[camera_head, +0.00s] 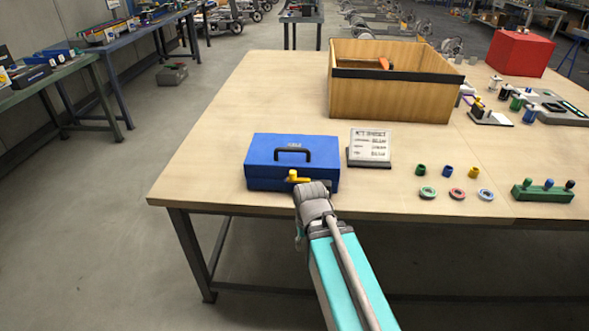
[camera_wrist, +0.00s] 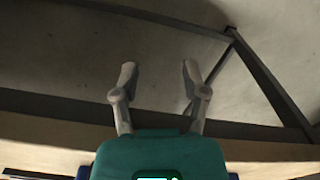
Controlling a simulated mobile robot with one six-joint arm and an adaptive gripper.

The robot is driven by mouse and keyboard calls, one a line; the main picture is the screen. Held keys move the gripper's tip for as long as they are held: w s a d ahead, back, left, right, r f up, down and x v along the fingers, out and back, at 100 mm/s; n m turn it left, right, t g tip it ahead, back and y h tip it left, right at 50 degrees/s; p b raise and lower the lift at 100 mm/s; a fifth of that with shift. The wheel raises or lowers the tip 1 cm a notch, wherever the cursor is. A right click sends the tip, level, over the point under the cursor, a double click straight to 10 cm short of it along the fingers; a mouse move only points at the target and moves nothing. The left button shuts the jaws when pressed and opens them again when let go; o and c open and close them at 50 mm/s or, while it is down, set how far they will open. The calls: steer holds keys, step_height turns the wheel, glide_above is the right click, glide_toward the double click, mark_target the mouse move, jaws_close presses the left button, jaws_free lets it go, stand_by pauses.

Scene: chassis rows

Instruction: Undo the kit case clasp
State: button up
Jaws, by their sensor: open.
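The kit case (camera_head: 262,172) is a closed blue box with a black handle on its lid, near the front left edge of the table. A yellow clasp (camera_head: 297,177) is on its front face and points to the right. In the head view my grey wrist is just below and in front of the clasp and hides the fingers. In the wrist view my gripper (camera_wrist: 158,72) is open with nothing between its two fingers. Blue strips, probably the case, show at the bottom corners of that view; the clasp is not visible there.
A sign (camera_head: 370,147) stands right of the case on the table (camera_head: 240,110). Several small coloured caps and rings lie further right, with a green rack (camera_head: 543,193). A wooden bin (camera_head: 390,100) and a red box (camera_head: 518,52) stand behind. The table left of the bin is clear.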

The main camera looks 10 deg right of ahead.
steer(key=shift+a, duration=0.1)
steer(key=shift+o, duration=0.6)
step_height(320, 180, up, 27)
steer(key=m+p, duration=0.6)
steer(key=p, duration=2.1)
glide_above(293, 172)
steer(key=shift+w, duration=0.1)
steer(key=shift+f, duration=0.15)
step_height(293, 172, down, 14)
steer(key=b, duration=1.4)
steer(key=shift+r, duration=0.25)
jaws_close()
